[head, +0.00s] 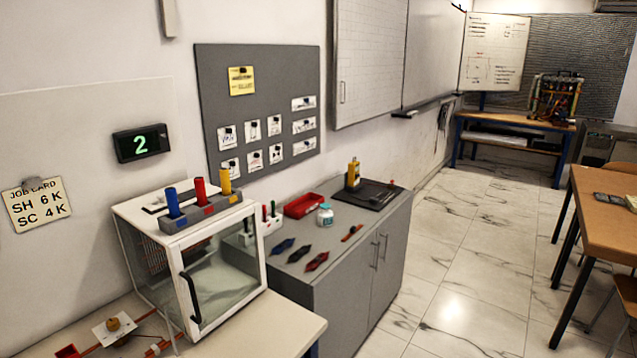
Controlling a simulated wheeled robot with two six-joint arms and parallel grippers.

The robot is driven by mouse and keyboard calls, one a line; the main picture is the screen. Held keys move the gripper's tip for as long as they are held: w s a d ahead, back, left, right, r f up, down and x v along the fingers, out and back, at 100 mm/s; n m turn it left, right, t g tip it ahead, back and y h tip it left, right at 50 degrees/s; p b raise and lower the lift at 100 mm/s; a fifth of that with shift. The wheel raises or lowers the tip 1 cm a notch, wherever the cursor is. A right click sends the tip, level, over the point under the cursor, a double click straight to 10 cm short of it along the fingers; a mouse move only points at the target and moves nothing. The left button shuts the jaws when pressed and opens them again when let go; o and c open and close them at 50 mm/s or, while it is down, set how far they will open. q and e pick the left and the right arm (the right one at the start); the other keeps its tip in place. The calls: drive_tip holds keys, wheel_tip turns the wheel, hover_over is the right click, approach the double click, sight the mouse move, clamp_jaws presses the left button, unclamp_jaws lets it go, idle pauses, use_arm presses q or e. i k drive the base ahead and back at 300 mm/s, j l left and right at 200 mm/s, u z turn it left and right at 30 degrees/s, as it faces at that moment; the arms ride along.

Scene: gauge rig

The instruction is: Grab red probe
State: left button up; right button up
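A red cylinder (199,189), which looks like the red probe, stands upright in a grey rack (206,218) on top of a white glass-fronted box (150,208). It sits in the middle, between a blue cylinder (173,203) on the left and a yellow cylinder (225,182) on the right. Its lower end is hidden in the rack. Neither of my grippers is in view.
The box stands on a pale bench (265,330). Behind it, a grey cabinet (345,290) holds a red tray (304,205), a small jar (325,215), several dark and red tools, and a yellow device (353,174). A display (141,143) on the wall reads 2.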

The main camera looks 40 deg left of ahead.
sight(200, 186)
drive_tip(key=i+l+u, duration=0.1)
drive_tip(key=i+u, duration=0.35)
drive_tip(key=i+l+u, duration=0.2)
drive_tip(key=i+u, duration=0.3)
drive_tip(key=i+l+u, duration=0.25)
drive_tip(key=u, duration=0.2)
drive_tip(key=l, duration=0.1)
